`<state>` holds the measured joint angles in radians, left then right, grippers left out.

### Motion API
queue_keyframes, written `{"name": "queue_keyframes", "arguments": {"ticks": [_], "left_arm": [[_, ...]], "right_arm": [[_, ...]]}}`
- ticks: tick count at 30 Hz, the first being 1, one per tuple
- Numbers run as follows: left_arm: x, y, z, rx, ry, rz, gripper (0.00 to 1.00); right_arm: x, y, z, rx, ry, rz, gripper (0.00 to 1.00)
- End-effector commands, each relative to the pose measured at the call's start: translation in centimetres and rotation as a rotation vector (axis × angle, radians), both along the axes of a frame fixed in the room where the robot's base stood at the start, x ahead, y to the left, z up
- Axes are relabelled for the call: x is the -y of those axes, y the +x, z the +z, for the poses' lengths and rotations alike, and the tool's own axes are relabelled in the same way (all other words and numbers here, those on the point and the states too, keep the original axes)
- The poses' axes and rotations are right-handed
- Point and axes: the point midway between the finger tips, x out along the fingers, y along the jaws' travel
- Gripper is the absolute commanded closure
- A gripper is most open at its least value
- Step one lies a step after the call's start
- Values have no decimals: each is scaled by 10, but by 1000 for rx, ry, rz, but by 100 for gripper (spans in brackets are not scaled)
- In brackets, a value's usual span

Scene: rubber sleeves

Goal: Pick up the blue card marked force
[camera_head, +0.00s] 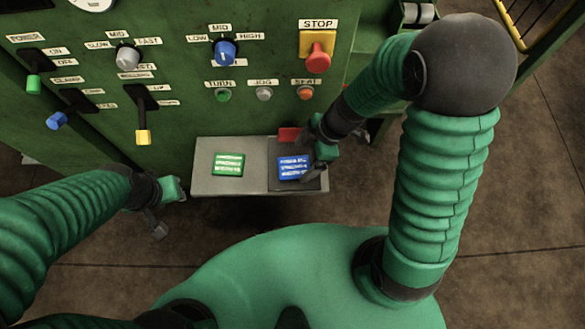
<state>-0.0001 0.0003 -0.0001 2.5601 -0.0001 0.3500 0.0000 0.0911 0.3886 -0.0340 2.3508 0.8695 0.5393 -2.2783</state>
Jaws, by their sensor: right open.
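The blue card (292,168) with white lettering lies on the dark right part of the small shelf (202,182) in front of the green machine. Its lettering is too small to read surely. My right gripper (312,165) is open just right of the blue card, with a finger near the card's right edge. I cannot tell whether it touches the card. My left gripper (168,210) is away to the left of the shelf, beyond its left edge, and appears empty; its jaw opening is unclear.
A green card (228,164) lies on the grey left part of the shelf. A red piece (289,134) sits at the shelf's back, behind the blue card. The green machine panel (180,100) carries levers, knobs and a red stop button (318,60). Brown floor lies around.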

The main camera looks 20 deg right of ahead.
Motion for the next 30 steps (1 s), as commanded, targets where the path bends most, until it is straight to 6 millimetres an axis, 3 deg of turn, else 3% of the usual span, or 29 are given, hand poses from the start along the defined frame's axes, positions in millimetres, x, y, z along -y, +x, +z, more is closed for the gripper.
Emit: {"name": "queue_keyframes", "arguments": {"ticks": [8,16,30], "left_arm": [[0,0,-19,0,0,0,64],[0,0,-19,1,0,0,64],[0,0,-19,0,0,0,64]], "right_arm": [[-14,6,-45,-3,3,-1,11],[-19,7,-49,-1,0,-1,11],[-18,7,-48,0,1,-1,71]]}}
